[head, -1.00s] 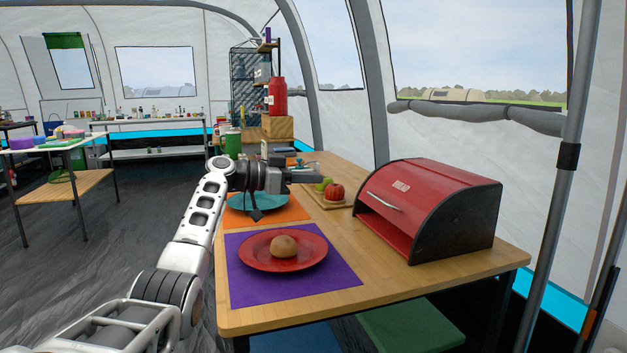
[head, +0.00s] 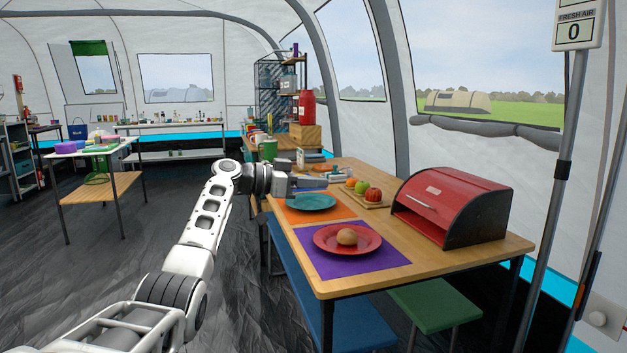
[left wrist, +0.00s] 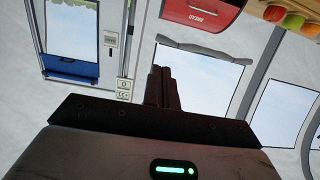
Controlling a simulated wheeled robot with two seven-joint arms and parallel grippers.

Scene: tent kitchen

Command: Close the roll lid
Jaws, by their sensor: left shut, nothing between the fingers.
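The red bread box with a roll lid (head: 484,228) stands at the right end of the wooden table, with dark side panels. Its red lid (head: 437,190) carries a silver handle (head: 421,202). A gap shows below the lid's front edge, so the lid is partly open. The lid also shows at the top of the left wrist view (left wrist: 200,12). My left gripper (head: 325,183) is shut and empty, left of the box and apart from it, in front of the fruit board in the picture. Its closed fingers show in the left wrist view (left wrist: 162,88). My right gripper is out of view.
A red plate (head: 325,246) with a brown round item lies on a purple mat (head: 315,262). A teal plate (head: 311,202) lies on an orange mat. Fruit sits on a wooden board (head: 376,205) left of the box. A pole (head: 550,220) stands right of the table.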

